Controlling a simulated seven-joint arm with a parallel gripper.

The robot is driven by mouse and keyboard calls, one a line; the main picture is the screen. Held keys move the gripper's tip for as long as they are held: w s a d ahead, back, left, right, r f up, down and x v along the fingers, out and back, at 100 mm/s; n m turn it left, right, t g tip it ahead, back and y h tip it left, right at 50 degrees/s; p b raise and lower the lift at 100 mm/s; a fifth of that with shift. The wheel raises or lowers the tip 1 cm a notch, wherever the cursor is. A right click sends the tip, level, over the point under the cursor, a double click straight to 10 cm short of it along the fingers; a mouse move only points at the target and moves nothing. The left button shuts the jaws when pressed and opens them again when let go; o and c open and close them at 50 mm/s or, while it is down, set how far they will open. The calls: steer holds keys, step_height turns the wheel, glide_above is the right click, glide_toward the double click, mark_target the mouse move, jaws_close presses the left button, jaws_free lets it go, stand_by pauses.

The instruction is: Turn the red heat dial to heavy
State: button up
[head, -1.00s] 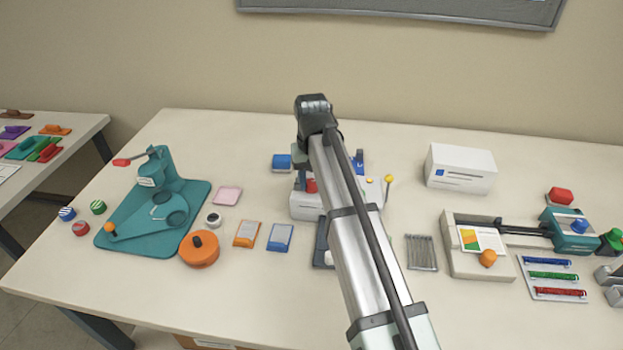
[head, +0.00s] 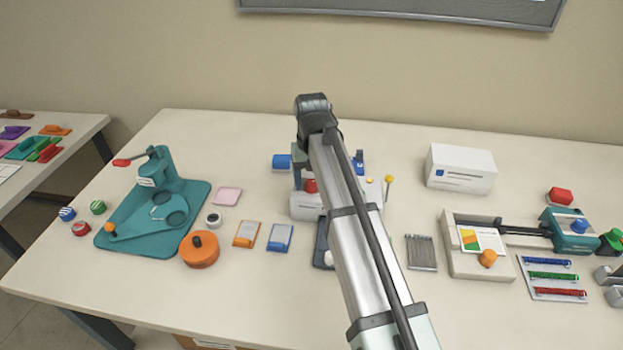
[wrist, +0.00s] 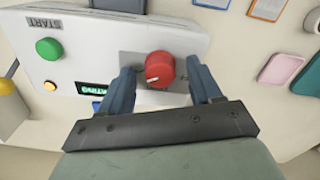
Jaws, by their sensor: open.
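The red heat dial (wrist: 159,69) is a round knob on the white laminator (wrist: 75,30), with a white pointer line towards the lower left in the wrist view. My gripper (wrist: 160,75) is open, with one finger on either side of the dial. I cannot tell whether the fingers touch it. A letter shows to the right of the dial, but most of the dial's markings are hidden. In the head view the dial (head: 310,186) shows just left of my arm, which covers part of the laminator (head: 304,207).
A green START button (wrist: 49,49), a small orange light (wrist: 50,85) and a lit green display (wrist: 91,89) share the laminator's face. A teal press (head: 168,180) stands left, a white box (head: 461,169) and a trimmer (head: 470,265) right. Small packs (head: 281,238) lie in front.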

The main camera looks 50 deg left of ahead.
mark_target(312, 182)
step_height(312, 182, up, 14)
steer(key=shift+f, duration=0.15)
stand_by(0.4)
stand_by(0.4)
